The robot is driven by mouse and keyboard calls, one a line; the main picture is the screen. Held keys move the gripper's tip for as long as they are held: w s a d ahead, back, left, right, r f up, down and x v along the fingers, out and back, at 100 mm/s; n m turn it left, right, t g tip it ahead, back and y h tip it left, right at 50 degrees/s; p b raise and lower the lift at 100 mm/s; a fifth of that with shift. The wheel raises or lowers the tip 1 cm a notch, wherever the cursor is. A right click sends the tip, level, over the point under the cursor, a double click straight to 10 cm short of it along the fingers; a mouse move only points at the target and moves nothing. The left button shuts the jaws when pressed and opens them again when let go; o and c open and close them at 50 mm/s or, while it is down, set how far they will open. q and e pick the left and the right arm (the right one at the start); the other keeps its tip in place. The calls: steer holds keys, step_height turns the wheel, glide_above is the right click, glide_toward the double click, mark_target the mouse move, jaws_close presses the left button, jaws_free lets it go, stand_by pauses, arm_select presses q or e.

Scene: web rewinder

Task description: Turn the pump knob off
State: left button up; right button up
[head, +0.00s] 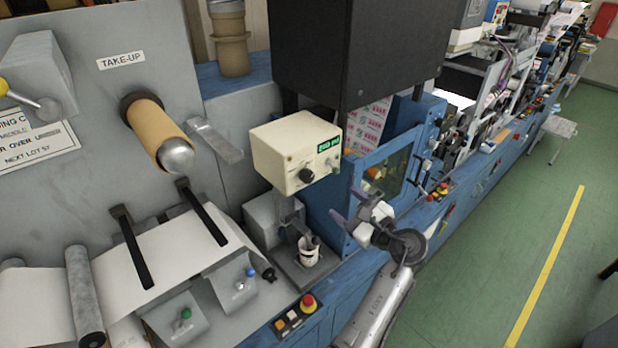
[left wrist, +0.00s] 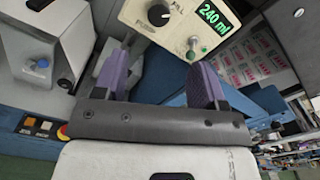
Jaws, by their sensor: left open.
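The pump is a cream box (head: 280,148) on a stand at the middle of the head view, with a lit green display (head: 329,145). Its face carries a round black knob (head: 306,175) and a small pale knob or switch (head: 333,164) below the display. In the left wrist view the display reads "240 ml" (left wrist: 212,15), with the black knob (left wrist: 158,15) and the pale one (left wrist: 191,43) beside it. My left gripper (head: 350,207) is open and empty, to the right of and below the pump face, apart from it. Its purple fingers also show in the left wrist view (left wrist: 162,75). My right gripper is not in view.
A white cup (head: 309,252) stands under the pump. A red stop button (head: 308,302) sits on the front panel below. A blue framed window (head: 385,170) stands behind my left gripper. The take-up roll (head: 157,130) is at left. The green floor (head: 530,220) at right is clear.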

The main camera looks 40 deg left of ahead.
mark_target(310, 178)
arm_select(q)
steer(key=shift+m, duration=0.7)
steer(key=a+p, duration=0.1)
steer(key=a, duration=0.3)
steer(key=w+a+p, duration=0.1)
steer(key=a, duration=0.4)
steer(key=w+a+p, duration=0.1)
steer(key=a+p, duration=0.1)
steer(key=a, duration=0.2)
steer(key=shift+w+a, duration=0.15)
steer(key=shift+a, duration=0.15)
steer(key=shift+c, duration=0.3)
